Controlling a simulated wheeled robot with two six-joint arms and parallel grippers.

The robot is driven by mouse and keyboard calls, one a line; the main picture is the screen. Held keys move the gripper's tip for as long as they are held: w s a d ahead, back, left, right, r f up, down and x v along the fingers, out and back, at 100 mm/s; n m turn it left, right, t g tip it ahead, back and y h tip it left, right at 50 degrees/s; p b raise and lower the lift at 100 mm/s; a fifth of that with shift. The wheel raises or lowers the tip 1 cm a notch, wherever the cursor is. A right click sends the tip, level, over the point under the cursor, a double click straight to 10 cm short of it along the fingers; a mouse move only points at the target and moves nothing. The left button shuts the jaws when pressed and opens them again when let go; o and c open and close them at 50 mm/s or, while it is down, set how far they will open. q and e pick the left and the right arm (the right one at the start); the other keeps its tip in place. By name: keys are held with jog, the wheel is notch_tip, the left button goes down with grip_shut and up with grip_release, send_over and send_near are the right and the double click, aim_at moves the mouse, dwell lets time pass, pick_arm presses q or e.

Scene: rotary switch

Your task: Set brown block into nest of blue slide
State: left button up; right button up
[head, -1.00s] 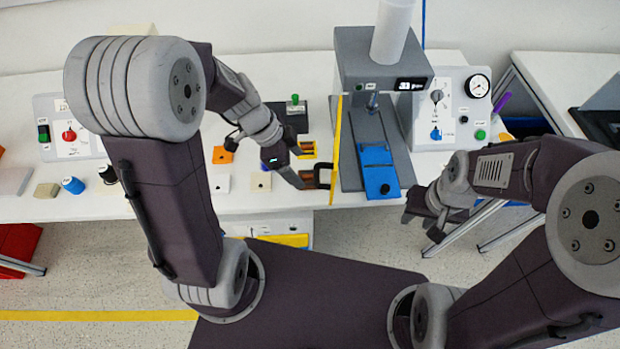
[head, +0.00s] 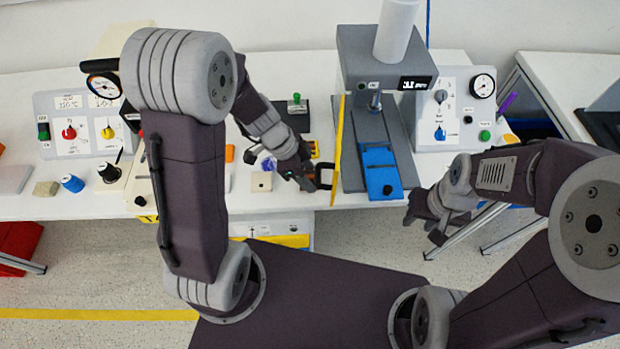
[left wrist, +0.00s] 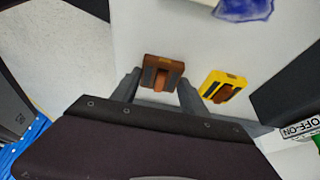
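The brown block (left wrist: 162,73) lies on the white table in the left wrist view, with dark patches on its sides. My left gripper (left wrist: 158,95) is open, with one finger on each side in front of the block; contact is not clear. In the head view the left gripper (head: 308,185) is low over the front of the table and hides most of the block. The blue slide (head: 380,170) lies on the grey press base to its right; its nest is hard to make out. My right gripper (head: 430,225) appears open and empty, off the table's front edge.
A thin yellow upright panel (head: 337,150) stands between the left gripper and the grey press (head: 385,55). A small blue-purple item (head: 268,164) lies left of the gripper.

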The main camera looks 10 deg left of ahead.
pick_arm(q)
notch_tip(320, 180, up, 9)
jog(key=p, duration=0.2)
jog(key=shift+p, duration=0.35)
jog(key=shift+r, duration=0.5)
